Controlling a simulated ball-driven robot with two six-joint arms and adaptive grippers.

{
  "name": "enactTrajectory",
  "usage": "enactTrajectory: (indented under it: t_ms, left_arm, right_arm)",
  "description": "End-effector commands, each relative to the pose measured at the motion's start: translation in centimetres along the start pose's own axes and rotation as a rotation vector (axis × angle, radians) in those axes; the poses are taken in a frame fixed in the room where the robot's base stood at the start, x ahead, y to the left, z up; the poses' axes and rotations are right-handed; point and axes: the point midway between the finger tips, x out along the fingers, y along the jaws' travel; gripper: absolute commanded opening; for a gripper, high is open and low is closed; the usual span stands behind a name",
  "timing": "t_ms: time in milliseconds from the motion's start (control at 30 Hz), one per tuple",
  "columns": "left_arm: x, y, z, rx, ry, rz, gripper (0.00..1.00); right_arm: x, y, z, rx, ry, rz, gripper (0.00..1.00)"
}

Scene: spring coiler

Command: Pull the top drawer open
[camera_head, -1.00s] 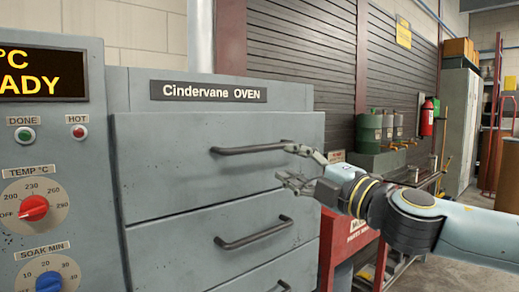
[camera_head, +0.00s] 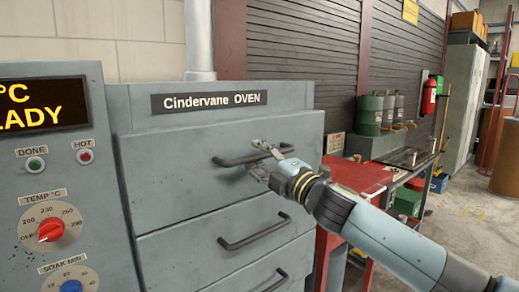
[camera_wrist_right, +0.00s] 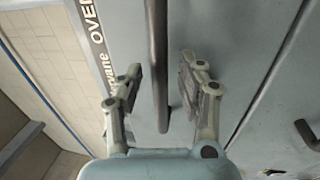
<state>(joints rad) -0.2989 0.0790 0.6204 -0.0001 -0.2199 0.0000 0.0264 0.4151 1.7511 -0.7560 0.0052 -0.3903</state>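The top drawer (camera_head: 185,165) is a grey front under the "Cindervane OVEN" label and looks closed. Its dark bar handle (camera_head: 232,161) runs across the upper part of the front. My right gripper (camera_head: 256,157) is open at the right part of this handle, one finger above and one below it. In the right wrist view the handle (camera_wrist_right: 157,50) passes between the two open fingers (camera_wrist_right: 161,72), with a visible gap on each side. My left gripper is not in view.
A lower drawer handle (camera_head: 255,233) sits below, with another under it. The control panel (camera_head: 55,190) with red and blue knobs is at the left. A red cart (camera_head: 360,175) and green canisters (camera_head: 370,115) stand to the right of the oven.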

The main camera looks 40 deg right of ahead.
Motion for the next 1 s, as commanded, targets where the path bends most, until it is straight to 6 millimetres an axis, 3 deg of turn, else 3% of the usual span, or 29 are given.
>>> enactTrajectory:
  t_ms: [233, 533, 1000]
  left_arm:
    - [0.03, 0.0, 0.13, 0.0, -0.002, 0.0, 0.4]
    - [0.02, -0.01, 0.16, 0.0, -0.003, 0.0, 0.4]
    - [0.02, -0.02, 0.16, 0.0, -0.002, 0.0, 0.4]
  right_arm:
    - [0.03, -0.07, 0.01, 0.0, 0.0, 0.0, 0.37]
    - [0.02, -0.06, 0.02, 0.0, 0.0, 0.0, 0.0]
    - [-0.02, -0.13, 0.03, 0.0, -0.001, -0.002, 0.0]
